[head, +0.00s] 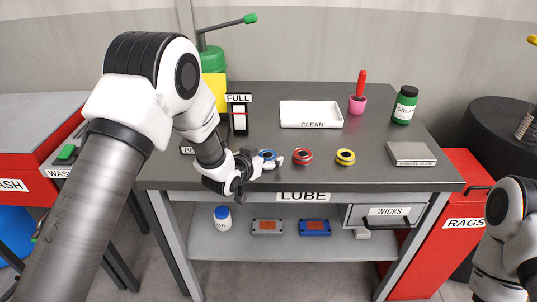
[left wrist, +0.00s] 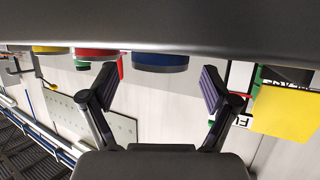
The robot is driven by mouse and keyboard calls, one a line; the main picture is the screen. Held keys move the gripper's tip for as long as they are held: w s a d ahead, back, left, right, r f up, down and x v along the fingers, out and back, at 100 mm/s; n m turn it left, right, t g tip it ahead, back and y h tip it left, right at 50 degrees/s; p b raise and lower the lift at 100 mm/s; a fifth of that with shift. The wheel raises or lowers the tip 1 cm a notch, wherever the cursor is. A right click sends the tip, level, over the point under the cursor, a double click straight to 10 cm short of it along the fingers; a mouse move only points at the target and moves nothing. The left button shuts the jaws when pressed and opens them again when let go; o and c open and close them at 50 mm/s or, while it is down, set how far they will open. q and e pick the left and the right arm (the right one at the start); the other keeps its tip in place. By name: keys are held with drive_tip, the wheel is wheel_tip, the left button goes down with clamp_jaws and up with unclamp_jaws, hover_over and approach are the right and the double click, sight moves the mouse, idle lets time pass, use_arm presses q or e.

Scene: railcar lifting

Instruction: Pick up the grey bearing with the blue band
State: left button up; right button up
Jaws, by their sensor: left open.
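The grey bearing with the blue band (head: 267,154) lies on the dark table top, leftmost of three bearings in a row. It is partly hidden behind my left gripper (head: 268,161). In the left wrist view, which looks upside down, the blue-banded bearing (left wrist: 160,62) shows between and just beyond the open fingers of my left gripper (left wrist: 158,87). The fingers stand apart on either side with gaps to it, and nothing is held. My right arm shows at the lower right of the head view, but its gripper is out of frame.
A red-banded bearing (head: 302,156) and a yellow-banded bearing (head: 345,157) lie to the right. The white CLEAN tray (head: 311,124) is behind them. A FULL sign (head: 239,98), a green and yellow container (head: 213,70) and a grease jar (head: 405,105) stand farther back.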

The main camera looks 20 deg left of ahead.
sight(268, 154)
use_arm(q)
drive_tip(key=x, duration=0.2)
drive_tip(key=shift+w+f, duration=0.25)
drive_tip(key=shift+s+r, duration=0.15)
drive_tip(key=shift+s, duration=0.05)
drive_tip(key=c, duration=1.5)
